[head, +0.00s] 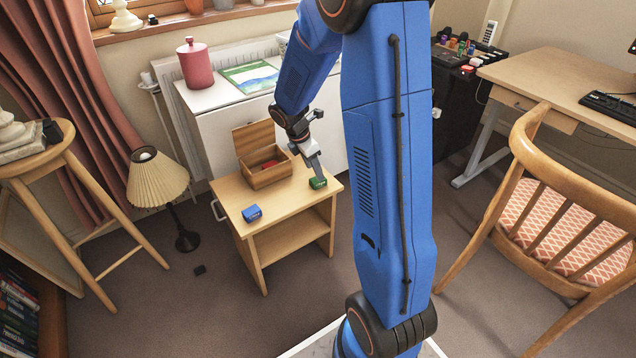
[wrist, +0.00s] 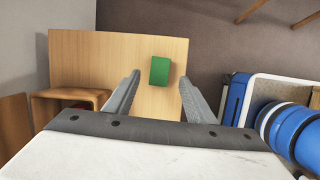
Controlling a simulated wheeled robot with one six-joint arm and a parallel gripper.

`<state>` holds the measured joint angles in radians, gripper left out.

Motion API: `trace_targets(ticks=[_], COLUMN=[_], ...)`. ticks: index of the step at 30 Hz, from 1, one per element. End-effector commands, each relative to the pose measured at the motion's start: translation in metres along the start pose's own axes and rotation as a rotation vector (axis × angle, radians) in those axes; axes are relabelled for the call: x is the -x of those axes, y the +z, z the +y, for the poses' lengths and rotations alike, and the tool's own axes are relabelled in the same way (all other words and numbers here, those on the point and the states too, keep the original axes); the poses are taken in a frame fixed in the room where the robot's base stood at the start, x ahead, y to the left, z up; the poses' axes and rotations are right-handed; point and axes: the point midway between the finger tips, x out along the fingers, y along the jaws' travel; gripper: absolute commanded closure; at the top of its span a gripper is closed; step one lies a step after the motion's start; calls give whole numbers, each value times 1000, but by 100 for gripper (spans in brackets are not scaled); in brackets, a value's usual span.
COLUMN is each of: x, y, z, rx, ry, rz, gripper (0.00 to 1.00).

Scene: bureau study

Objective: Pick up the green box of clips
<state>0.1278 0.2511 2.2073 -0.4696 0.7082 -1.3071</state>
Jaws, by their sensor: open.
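The green box of clips (head: 318,183) lies on the small wooden side table (head: 290,197), near its right side. In the wrist view the green box (wrist: 159,71) lies ahead of the fingertips, roughly between their lines. My gripper (head: 316,166) is above the green box, pointing down. In the wrist view my gripper (wrist: 158,85) has its two fingers apart with nothing between them. I cannot tell exactly how high the fingertips are above the box.
A blue box (head: 252,213) lies at the table's front left. An open wooden box (head: 265,165) with a raised lid and something red inside stands at the back of the table. A lamp (head: 157,180) stands left. A wooden chair (head: 570,210) stands right.

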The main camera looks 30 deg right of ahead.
Motion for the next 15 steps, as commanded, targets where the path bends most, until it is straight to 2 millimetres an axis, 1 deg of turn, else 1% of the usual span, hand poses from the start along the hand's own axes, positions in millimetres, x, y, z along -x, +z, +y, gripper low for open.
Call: trace_targets(ticks=[9,12,15], x=[-40,-47,-50], y=[-2,-2,-2], z=[0,1,1], rx=[1,0,0], ry=[-3,-1,0], rz=[0,0,0], gripper=[50,50,50])
